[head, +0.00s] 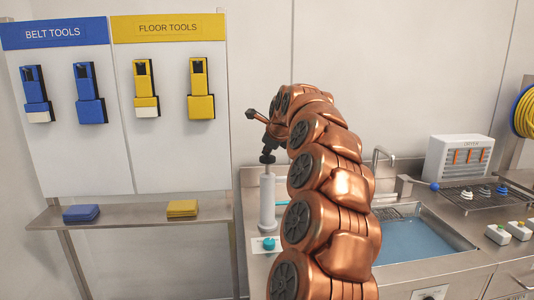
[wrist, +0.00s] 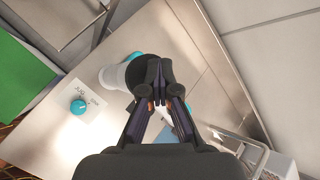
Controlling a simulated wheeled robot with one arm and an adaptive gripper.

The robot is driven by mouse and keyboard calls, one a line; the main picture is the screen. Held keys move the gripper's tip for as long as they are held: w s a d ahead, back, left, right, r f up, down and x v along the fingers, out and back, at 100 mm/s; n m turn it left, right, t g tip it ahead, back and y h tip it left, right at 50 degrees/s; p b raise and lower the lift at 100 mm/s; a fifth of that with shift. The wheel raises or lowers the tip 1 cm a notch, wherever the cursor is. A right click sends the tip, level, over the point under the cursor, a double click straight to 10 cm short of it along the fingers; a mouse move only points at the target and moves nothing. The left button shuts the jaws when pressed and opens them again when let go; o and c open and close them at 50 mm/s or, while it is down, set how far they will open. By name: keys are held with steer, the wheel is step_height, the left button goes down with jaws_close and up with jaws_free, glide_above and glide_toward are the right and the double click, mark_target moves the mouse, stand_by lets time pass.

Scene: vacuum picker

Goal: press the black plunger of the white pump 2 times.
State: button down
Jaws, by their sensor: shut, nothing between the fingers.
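The white pump (head: 267,203) stands upright on the steel counter left of the sink in the head view. Its black plunger (head: 267,158) shows at its top, just under my gripper (head: 264,146). In the wrist view the white pump (wrist: 117,76) is partly hidden behind my gripper (wrist: 158,64), whose fingers are together and empty. The round black plunger top (wrist: 137,68) shows behind the fingertips. I cannot tell whether the fingertips touch it.
A teal knob (head: 269,243) on a white card sits in front of the pump. The water-filled sink (head: 420,240) and its tap (head: 384,158) are to the right. A shelf (head: 130,215) with blue and yellow pads stands left.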

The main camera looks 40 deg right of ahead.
steer(key=shift+f+b, duration=0.8)
steer(key=shift+f, duration=0.2)
stand_by(0.9)
steer(key=shift+r, duration=0.1)
steer(key=shift+r+p, duration=0.85)
steer(key=shift+r, duration=1.65)
steer(key=shift+r, duration=0.15)
step_height(320, 180, up, 5)
steer(key=shift+f+p, duration=0.15)
steer(key=shift+p, duration=1.05)
